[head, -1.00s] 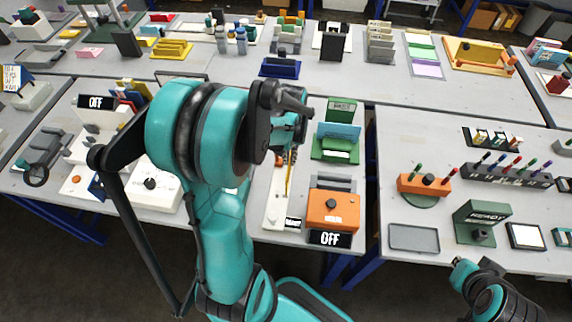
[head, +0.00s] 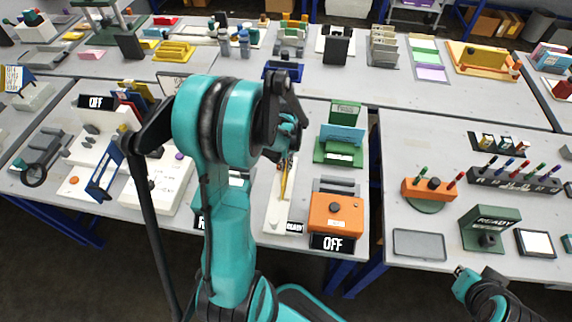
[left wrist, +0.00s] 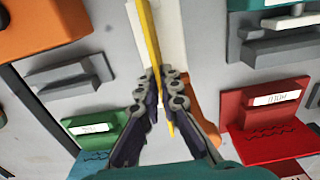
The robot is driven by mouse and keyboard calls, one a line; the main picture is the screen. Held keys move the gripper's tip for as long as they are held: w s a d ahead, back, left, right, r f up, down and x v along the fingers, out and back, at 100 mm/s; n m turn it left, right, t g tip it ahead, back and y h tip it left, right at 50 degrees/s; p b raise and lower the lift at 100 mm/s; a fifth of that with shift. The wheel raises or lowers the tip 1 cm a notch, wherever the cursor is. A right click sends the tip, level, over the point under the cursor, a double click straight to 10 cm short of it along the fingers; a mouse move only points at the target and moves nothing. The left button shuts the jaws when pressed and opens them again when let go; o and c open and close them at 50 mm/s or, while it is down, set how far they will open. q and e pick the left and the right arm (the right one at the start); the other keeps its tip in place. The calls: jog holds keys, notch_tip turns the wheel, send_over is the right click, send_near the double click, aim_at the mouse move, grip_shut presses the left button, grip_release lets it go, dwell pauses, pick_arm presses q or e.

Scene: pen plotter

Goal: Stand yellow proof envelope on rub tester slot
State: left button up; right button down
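The yellow proof envelope (left wrist: 147,45) shows nearly edge-on as a narrow yellow strip between the fingers of my left gripper (left wrist: 162,88) in the left wrist view. The fingers are closed in on both its sides. In the head view the yellow strip (head: 284,180) stands out below my left gripper (head: 288,150), over a long pale plate (head: 272,215). Whether its lower edge touches the plate is unclear. No part is clearly labelled as the rub tester slot. My right gripper (head: 464,274) is at the lower right, away from the objects; its fingers are too small to judge.
An orange box (head: 334,212) with an OFF sign and a green stand (head: 343,135) stand right of the plate. In the left wrist view a red stand (left wrist: 262,110) and a grey rack (left wrist: 68,78) flank the fingers. My left arm hides part of the table.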

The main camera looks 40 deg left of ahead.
pick_arm(q)
jog(key=o, duration=0.4)
jog(key=shift+r, duration=0.15)
notch_tip(320, 180, up, 11)
jog(key=p, duration=0.4)
jog(key=s+d+r+m+t, duration=0.3)
jog(key=d+r, duration=0.1)
jog(key=d, duration=0.5)
jog(key=s+d+r+m+t, duration=0.2)
jog(key=s+d+r+t, duration=0.2)
jog(key=d, duration=0.5)
jog(key=shift+s+d+r+m, duration=0.15)
jog(key=shift+s+r+m, duration=0.1)
jog(key=shift+m, duration=0.15)
